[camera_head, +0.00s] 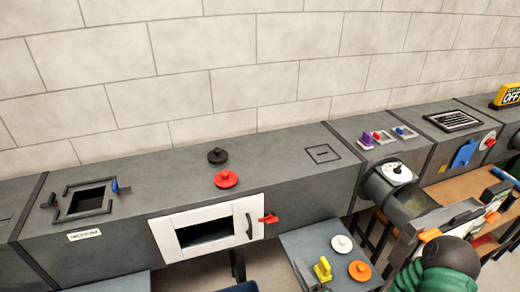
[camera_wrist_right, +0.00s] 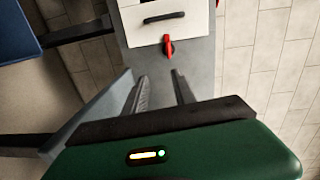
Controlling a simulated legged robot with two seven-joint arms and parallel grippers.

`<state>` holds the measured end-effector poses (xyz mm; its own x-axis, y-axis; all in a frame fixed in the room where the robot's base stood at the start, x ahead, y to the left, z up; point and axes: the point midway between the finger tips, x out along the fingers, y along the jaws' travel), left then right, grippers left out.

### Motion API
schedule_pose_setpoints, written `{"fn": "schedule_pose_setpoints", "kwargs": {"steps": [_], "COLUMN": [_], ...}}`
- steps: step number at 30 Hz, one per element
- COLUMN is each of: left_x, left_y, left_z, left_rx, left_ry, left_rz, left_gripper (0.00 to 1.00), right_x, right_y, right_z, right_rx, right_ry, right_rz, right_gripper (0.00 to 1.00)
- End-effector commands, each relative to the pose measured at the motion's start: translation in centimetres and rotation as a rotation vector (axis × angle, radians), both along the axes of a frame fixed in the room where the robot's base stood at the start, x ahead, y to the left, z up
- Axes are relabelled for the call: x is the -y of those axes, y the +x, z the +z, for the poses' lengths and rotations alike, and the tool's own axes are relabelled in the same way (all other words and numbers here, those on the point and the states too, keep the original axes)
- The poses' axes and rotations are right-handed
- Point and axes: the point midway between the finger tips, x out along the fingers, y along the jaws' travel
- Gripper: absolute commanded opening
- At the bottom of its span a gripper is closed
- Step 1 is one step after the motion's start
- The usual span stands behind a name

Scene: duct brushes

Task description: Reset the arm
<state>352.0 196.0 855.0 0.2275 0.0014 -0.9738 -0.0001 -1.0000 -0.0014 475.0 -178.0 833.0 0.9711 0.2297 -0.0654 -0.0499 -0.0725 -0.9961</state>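My right arm, green with a dark joint, comes in at the bottom right of the head view, in front of the duct's right part. In the right wrist view my right gripper (camera_wrist_right: 160,76) shows two dark fingers standing apart with nothing between them. They point along the grey duct towards the red latch (camera_wrist_right: 168,46) and the white door, and touch neither. My left arm and left gripper are in no view.
The long grey duct (camera_head: 300,180) carries a white-framed door (camera_head: 159,238), a black knob (camera_head: 217,156) and a red knob (camera_head: 226,180). A grey side shelf (camera_head: 310,238) holds white, yellow and orange pieces. A dial (camera_head: 397,172) and wooden shelf stand close to my right arm.

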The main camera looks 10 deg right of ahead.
Motion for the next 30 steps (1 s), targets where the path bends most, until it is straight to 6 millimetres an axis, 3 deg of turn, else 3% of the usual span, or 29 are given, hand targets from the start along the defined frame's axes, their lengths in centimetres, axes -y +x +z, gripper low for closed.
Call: {"fn": "schedule_pose_setpoints", "kwargs": {"steps": [4,7,10,12,15,19,23,30], "left_x": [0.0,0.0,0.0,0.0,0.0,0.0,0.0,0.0], "left_y": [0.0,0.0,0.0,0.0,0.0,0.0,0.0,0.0], "left_z": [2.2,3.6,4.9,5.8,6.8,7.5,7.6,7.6], "left_rx": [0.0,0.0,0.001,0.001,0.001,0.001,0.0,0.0], "left_ry": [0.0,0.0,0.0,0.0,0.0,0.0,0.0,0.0], "left_rz": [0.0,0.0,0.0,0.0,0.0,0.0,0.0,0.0], "left_gripper": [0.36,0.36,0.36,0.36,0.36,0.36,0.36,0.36], "right_x": [-1.4,-0.1,2.0,3.2,3.6,2.6,2.0,2.0], "right_y": [0.3,-0.5,-2.2,-4.0,-7.1,-10.6,-12.1,-12.2], "right_z": [-1.2,-1.7,-0.1,2.2,5.8,8.9,9.8,9.8], "right_rx": [-0.176,-0.344,-0.511,-0.619,-0.741,-0.818,-0.841,-0.842], "right_ry": [-0.424,-0.78,-1.054,-1.189,-1.287,-1.31,-1.304,-1.303], "right_rz": [0.194,0.335,0.453,0.534,0.653,0.79,0.851,0.853], "right_gripper": [0.32,0.32,0.32,0.32,0.32,0.32,0.32,0.32]}}
